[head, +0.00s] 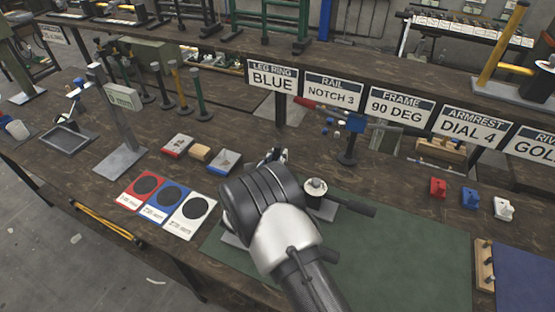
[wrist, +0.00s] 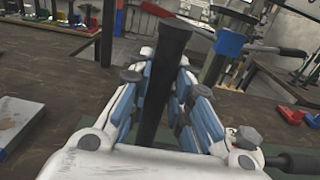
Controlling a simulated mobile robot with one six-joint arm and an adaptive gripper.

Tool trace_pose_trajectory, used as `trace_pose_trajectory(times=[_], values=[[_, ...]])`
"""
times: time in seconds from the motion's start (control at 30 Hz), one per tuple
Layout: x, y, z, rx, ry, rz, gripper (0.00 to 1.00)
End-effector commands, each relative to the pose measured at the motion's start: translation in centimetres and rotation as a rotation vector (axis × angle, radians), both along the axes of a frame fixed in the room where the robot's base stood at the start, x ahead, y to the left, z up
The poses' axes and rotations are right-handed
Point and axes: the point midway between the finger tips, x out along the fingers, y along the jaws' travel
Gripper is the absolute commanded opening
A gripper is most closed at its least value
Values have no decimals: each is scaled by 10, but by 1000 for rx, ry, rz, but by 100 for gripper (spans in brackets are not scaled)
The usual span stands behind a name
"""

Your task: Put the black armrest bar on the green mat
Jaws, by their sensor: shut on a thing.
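My gripper (head: 274,157) is in the middle of the head view, above the back left part of the green mat (head: 405,255). In the wrist view its two blue-padded fingers are shut on a black bar (wrist: 167,75), which points away from the camera and has a wider, flat far end. In the head view my gripper and wrist hide most or all of this bar. A fixture with a round pale top (head: 316,186) and a black handle (head: 356,208) stands on the mat, just right of my gripper.
Red, blue and white cards (head: 163,201) lie left of the mat. Upright black, yellow and green posts (head: 199,100) stand farther back left. A row of signs (head: 333,91) is behind. Small red, blue and white blocks (head: 470,198) sit at right. The mat's front right is clear.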

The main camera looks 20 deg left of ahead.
Motion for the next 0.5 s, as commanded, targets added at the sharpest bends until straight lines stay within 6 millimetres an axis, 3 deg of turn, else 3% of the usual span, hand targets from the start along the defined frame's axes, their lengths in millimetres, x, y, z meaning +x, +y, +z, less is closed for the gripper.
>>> trace_pose_trajectory(times=[0.3, 0.33, 0.5], values=[[0, 1, -1, 0, -3, 0, 0], [0, 0, -2, 0, 0, 0, 21], [0, 0, -1, 0, 0, 0, 32]])
